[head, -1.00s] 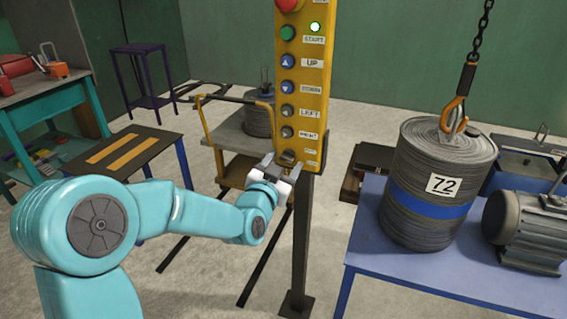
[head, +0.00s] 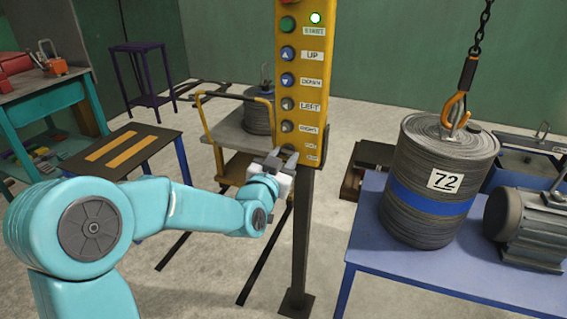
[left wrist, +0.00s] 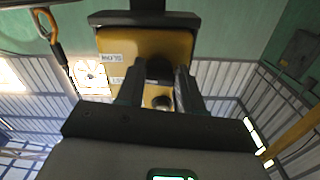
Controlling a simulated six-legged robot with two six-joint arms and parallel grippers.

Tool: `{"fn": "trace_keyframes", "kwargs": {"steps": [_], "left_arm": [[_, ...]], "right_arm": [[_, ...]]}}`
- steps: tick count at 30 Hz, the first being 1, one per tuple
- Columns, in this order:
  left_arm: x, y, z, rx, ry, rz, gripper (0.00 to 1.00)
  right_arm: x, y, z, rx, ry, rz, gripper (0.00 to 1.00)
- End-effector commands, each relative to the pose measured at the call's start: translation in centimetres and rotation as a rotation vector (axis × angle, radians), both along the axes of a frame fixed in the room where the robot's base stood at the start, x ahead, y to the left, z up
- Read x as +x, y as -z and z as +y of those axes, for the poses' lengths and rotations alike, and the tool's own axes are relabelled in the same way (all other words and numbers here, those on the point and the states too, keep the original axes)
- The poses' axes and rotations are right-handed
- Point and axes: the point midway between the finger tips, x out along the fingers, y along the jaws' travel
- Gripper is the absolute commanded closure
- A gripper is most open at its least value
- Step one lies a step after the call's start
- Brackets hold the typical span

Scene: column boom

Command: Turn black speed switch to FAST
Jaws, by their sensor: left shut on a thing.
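The yellow control panel (head: 265,90) stands on a dark post, with a column of labelled buttons. The black speed switch (left wrist: 158,70) is at the panel's lower end, seen between my fingers in the left wrist view. In the head view the fingers mostly cover it, and its FAST and SLOW marks are too small to read. My left gripper (head: 283,157) is at the panel's bottom, shut on the switch with one finger on each side. It also shows in the left wrist view (left wrist: 157,82). My right gripper is not in view.
A large coil marked 72 (head: 430,205) hangs by a hook (head: 455,107) above or on the blue table (head: 400,275) at right. A grey motor (head: 527,225) is beside it. A yellow trolley (head: 228,140) stands behind the panel. A low striped table (head: 165,150) is at left.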

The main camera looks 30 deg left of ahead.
Motion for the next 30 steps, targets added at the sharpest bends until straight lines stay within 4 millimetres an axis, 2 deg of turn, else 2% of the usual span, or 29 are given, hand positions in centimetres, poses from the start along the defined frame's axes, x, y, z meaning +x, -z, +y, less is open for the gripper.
{"fn": "trace_keyframes", "kwargs": {"steps": [1,15,21,30], "left_arm": [[0.0,0.4,-0.1,-0.030,0.001,-0.011,0.94],[0.0,0.5,-0.3,-0.450,0.001,-0.111,0.94],[0.0,0.4,-0.4,-0.623,0.001,-0.151,0.94],[0.1,0.2,-0.5,-0.818,0.000,-0.196,0.94]], "right_arm": [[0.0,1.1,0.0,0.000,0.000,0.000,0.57],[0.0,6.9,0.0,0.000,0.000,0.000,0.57],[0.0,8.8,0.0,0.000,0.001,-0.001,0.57],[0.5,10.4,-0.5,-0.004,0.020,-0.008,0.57]]}}
